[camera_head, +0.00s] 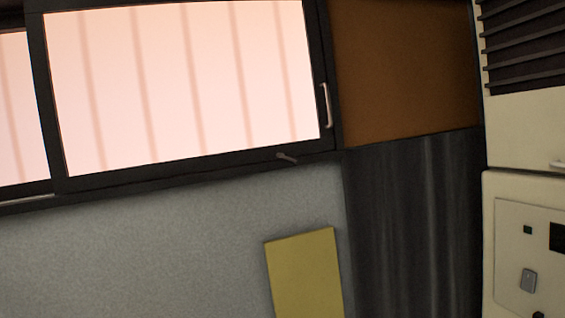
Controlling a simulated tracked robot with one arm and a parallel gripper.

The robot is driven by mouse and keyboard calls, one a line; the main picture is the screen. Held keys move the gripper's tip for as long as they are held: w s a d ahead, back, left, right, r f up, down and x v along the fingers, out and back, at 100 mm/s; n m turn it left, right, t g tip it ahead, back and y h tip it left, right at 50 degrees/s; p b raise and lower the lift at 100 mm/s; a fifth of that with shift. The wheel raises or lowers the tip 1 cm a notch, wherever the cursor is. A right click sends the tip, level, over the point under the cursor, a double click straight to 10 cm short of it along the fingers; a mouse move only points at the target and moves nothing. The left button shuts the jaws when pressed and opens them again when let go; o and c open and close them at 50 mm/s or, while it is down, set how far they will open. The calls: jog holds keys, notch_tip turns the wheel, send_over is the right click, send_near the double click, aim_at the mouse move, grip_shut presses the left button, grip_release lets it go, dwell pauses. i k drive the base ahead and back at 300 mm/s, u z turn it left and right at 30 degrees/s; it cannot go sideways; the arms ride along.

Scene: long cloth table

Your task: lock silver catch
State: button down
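A sliding window (190,88) with a dark frame fills the upper left of the view. A small grey metal catch lever (287,158) sits on the lower frame rail near its right end; it lies slanted, its right end lower. I cannot tell from this distance whether it is locked. A pale silver pull handle (326,105) stands upright on the right side of the window frame. My gripper is not in view.
Below the window is a grey wall (140,255) with a yellow panel (305,275). Right of the window are a brown board (405,75) and a dark streaked panel (415,220). A cream cabinet (525,130) with vents and a control panel (525,255) stands at the far right.

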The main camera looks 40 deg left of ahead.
aim_at(280, 154)
jog(key=u, duration=0.2)
jog(key=i, duration=0.9)
jog(key=z, duration=0.1)
